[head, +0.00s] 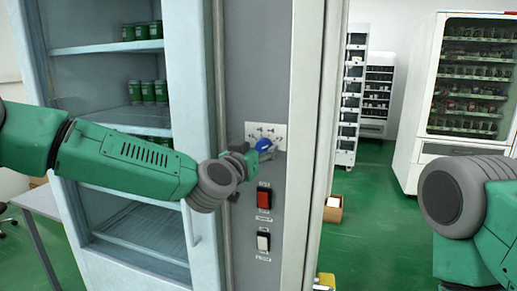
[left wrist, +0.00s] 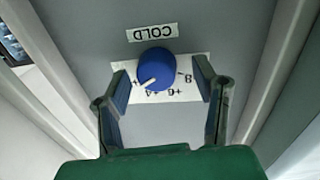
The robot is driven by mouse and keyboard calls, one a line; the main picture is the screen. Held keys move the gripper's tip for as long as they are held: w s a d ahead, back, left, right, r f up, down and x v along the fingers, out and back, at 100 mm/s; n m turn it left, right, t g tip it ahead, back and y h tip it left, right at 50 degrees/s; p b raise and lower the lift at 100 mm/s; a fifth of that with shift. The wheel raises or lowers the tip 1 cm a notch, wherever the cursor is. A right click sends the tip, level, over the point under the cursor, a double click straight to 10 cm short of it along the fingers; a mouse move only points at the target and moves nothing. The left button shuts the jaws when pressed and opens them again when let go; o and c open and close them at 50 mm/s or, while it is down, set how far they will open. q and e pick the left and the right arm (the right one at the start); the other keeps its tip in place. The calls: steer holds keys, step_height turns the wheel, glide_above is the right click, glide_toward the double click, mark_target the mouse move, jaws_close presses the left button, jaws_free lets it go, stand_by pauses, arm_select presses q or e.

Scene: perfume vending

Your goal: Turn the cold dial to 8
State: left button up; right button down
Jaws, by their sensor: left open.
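The blue cold dial (head: 264,145) sits on a white scale plate (head: 280,130) on the grey cabinet panel. In the left wrist view the dial (left wrist: 156,64) is upside down under a COLD label (left wrist: 152,32). Its white pointer aims to the lower left, a little left of the 4 mark; 6 and 8 lie farther right. My left gripper (head: 251,156) is at the dial. In the left wrist view the gripper (left wrist: 165,85) is open, one finger on each side of the dial, with gaps showing. My right arm shows at the right edge; its gripper is out of view.
Below the dial are a red switch (head: 264,198) and a white switch (head: 263,241). Left is a glass-door cabinet with green cans (head: 148,92) on shelves. A vending machine (head: 415,160) stands at the right back, and a small box (head: 333,209) is on the green floor.

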arm_select(q)
steer(key=shift+w+d, duration=0.15)
steer(key=shift+d, duration=0.4)
steer(key=shift+a, duration=0.3)
steer(key=c, duration=1.1)
steer(key=shift+w+f, duration=0.1)
steer(key=shift+c, duration=0.2)
arm_select(e)
steer(key=shift+d, duration=0.15)
steer(key=shift+f, duration=0.25)
